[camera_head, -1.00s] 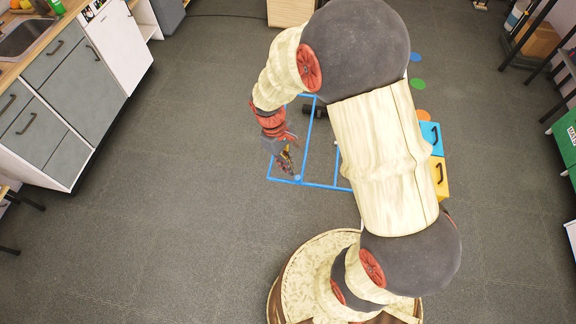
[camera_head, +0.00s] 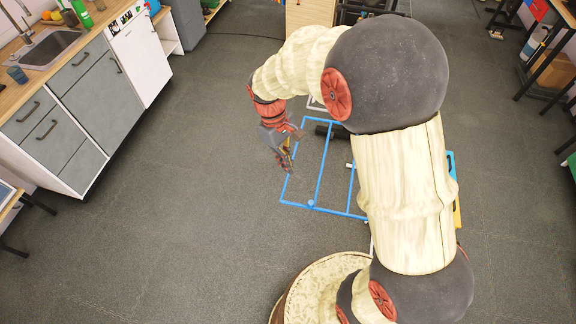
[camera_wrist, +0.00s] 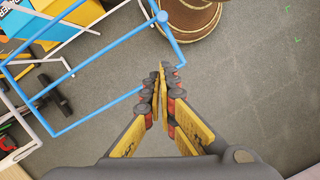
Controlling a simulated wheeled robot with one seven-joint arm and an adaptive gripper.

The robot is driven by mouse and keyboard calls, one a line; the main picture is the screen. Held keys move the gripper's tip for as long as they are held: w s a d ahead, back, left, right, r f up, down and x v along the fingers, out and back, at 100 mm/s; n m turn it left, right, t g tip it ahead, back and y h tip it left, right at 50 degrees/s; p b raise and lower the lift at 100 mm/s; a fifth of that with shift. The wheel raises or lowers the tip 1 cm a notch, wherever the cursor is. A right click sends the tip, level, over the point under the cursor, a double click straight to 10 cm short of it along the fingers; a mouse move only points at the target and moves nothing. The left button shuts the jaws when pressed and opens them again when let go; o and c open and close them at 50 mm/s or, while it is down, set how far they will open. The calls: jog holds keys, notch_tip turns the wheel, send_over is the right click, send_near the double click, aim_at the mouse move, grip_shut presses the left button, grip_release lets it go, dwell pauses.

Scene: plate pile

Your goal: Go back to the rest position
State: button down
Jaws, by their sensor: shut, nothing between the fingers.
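My gripper (camera_head: 287,163) hangs at the end of my bent arm in the head view, above the grey floor and beside the left side of a blue frame. In the wrist view my gripper (camera_wrist: 162,72) shows its two fingers with their tips together and nothing between them. No plate is in view. Part of the blue frame is hidden behind my arm in the head view.
The blue tube frame (camera_head: 297,205) stands close to my gripper and also shows in the wrist view (camera_wrist: 112,47). Grey kitchen cabinets (camera_head: 97,100) with a sink (camera_head: 50,55) line the left. Open floor (camera_head: 190,220) lies between. A dark dumbbell-like object (camera_wrist: 52,92) lies by the frame.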

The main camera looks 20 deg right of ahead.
dwell(0.4)
jog(key=s+r+m+t+y+b, duration=0.1)
jog(key=s+r+m+t+b, duration=0.4)
jog(key=s+r+t+b, duration=0.3)
jog(key=s+r+b, duration=0.1)
jog(key=s+r, duration=0.3)
jog(key=s, duration=0.4)
jog(key=shift+a+r, duration=0.25)
jog(key=shift+a, duration=0.1)
